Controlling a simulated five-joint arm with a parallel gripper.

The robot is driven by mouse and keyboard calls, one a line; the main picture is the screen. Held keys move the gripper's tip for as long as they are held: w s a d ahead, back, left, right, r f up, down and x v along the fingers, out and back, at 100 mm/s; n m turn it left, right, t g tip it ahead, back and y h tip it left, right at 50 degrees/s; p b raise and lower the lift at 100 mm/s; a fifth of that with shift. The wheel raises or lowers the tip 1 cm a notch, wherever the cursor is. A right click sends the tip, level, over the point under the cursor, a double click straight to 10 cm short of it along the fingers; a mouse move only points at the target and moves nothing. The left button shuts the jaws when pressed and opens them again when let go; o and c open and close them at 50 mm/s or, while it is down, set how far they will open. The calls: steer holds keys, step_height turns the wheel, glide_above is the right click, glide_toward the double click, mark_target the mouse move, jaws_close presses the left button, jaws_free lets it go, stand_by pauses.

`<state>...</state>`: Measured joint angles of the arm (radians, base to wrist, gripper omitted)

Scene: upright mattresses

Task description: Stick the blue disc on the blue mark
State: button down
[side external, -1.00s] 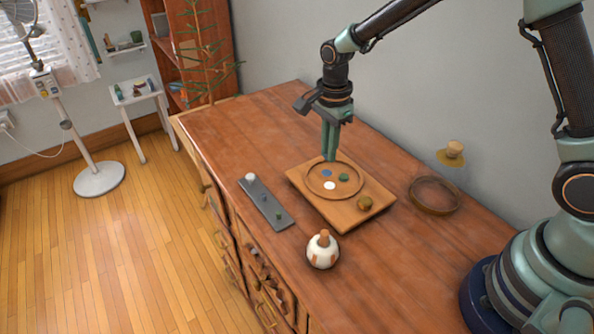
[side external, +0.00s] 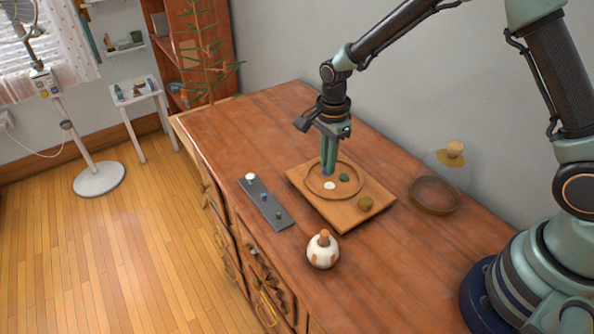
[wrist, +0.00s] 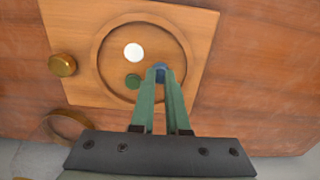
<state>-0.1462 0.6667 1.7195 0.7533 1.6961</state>
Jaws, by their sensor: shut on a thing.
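The blue disc (wrist: 159,72) is between the fingertips of my gripper (wrist: 160,77), which is shut on it. In the side view my gripper (side external: 328,169) points straight down at the round wooden dish (side external: 358,184), and the fingers mostly hide the blue disc (side external: 326,174). It is low at the dish floor; I cannot tell whether it still touches. A small blue mark (side external: 263,196) shows on the dark grey strip (side external: 270,207), left of the dish, between a white piece (side external: 250,177) and a green spot (side external: 278,216).
A white disc (side external: 330,185) and a green disc (side external: 344,177) lie in the dish, close to my fingers. A white round pot (side external: 323,250) stands in front, and a glass dome (side external: 441,183) at right.

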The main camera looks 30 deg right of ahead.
steer(key=shift+f, duration=0.45)
stand_by(1.0)
steer(key=c, duration=1.2)
jaws_free()
steer(key=shift+c, duration=0.2)
steer(key=shift+r, duration=0.1)
steer(key=shift+r, duration=1.45)
steer(key=o, duration=0.6)
